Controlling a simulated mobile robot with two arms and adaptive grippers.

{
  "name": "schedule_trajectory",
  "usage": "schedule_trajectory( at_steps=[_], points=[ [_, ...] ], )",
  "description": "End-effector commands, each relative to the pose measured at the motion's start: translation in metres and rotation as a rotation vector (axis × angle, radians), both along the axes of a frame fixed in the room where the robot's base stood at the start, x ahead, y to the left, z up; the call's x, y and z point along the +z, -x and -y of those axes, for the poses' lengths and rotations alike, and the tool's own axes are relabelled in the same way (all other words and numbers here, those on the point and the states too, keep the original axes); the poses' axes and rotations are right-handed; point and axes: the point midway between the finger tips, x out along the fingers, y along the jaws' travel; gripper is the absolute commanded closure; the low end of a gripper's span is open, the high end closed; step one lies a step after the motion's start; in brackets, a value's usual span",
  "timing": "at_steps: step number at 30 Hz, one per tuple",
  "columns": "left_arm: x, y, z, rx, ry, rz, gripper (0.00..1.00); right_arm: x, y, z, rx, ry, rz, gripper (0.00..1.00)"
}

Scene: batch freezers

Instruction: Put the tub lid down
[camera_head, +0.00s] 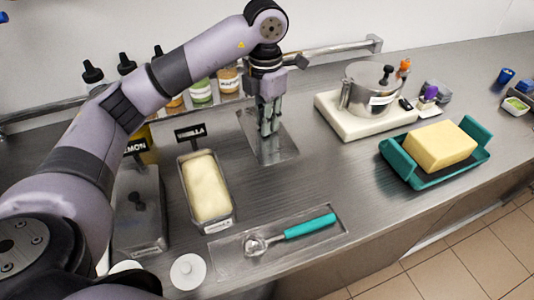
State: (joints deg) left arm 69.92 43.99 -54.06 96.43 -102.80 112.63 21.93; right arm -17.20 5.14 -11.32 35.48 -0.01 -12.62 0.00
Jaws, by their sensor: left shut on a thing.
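My left gripper (269,122) points down at the middle of the counter and is shut on the tub lid (281,151). The lid is a flat steel rectangle, right of the open vanilla tub. It is level and at or very near the counter; I cannot tell whether it touches. The gripper hides its grip point. The vanilla tub (207,191) is a narrow steel pan filled with pale ice cream, with a black label at its far end. My right gripper is not in view.
A lidded tub (139,212) stands left of the vanilla tub. A teal-handled scoop (301,228) lies on a tray in front. A pot (362,94) stands on a white board (337,122), and a yellow block (440,146) sits in a teal tray (391,151). Bottles line the back.

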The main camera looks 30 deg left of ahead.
Motion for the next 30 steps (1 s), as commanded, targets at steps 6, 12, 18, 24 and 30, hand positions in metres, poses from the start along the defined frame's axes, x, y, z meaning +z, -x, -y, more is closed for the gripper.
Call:
schedule_trajectory(
  at_steps=[6, 12, 18, 24, 30],
  points=[
    [-0.050, 0.001, 0.000, 0.000, 0.000, -0.003, 1.00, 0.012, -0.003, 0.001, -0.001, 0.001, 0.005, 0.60],
    [-0.070, 0.000, 0.000, -0.001, 0.000, 0.000, 1.00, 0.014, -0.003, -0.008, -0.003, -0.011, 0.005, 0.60],
    [-0.090, 0.001, 0.000, -0.001, 0.001, -0.004, 1.00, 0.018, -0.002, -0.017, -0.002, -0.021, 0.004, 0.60],
    [-0.113, 0.000, 0.000, -0.001, 0.000, 0.000, 1.00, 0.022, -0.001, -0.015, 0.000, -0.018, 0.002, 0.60],
    [-0.113, 0.000, 0.000, -0.002, -0.001, 0.001, 1.00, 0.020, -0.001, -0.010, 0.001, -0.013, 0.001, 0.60]
  ],
)
